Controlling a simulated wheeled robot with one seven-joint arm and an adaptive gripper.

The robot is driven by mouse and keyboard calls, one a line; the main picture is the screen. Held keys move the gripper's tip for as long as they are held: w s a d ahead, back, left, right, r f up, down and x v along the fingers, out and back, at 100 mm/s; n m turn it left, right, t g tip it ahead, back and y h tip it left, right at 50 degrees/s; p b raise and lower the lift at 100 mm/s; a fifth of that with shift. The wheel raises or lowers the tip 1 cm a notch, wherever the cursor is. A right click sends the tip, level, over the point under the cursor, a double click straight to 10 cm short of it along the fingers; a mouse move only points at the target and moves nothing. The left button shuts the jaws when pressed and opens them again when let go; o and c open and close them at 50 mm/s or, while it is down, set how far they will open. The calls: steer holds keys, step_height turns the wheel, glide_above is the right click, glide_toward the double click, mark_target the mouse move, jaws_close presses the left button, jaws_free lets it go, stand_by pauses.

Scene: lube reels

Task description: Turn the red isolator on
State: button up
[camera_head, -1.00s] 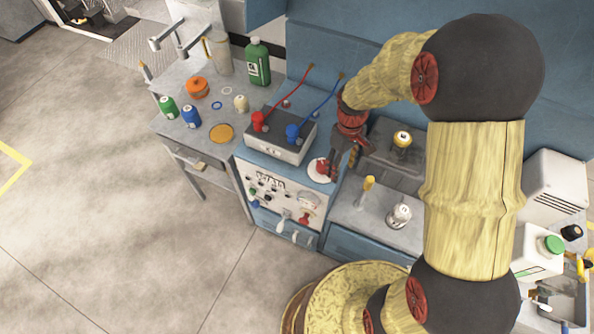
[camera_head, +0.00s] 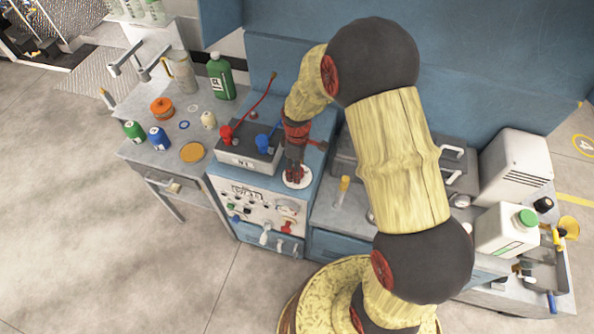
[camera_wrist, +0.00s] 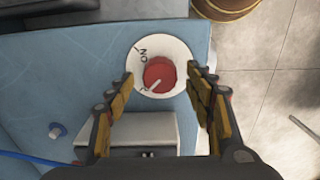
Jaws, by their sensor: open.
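The red isolator is a red round knob (camera_wrist: 159,74) on a white disc (camera_wrist: 181,51) marked ON, shown in the wrist view. Its white pointer line points to the lower left, towards a second tick mark and away from ON. My gripper (camera_wrist: 160,77) is open, with one finger on each side of the knob; whether the fingers touch it I cannot tell. In the head view, my gripper (camera_head: 295,173) points down over the white disc (camera_head: 298,180) at the top front corner of the blue cabinet, hiding the knob.
A grey box (camera_head: 249,158) with red and blue plugs and cables stands left of my gripper. The cabinet's front panel (camera_head: 257,208) carries switches and levers. A yellow-handled tool (camera_head: 343,187) stands to the right. Bottles and jars sit on the left bench.

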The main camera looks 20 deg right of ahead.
steer(key=shift+f, duration=0.95)
steer(key=shift+c, duration=1.3)
steer(key=c, duration=0.9)
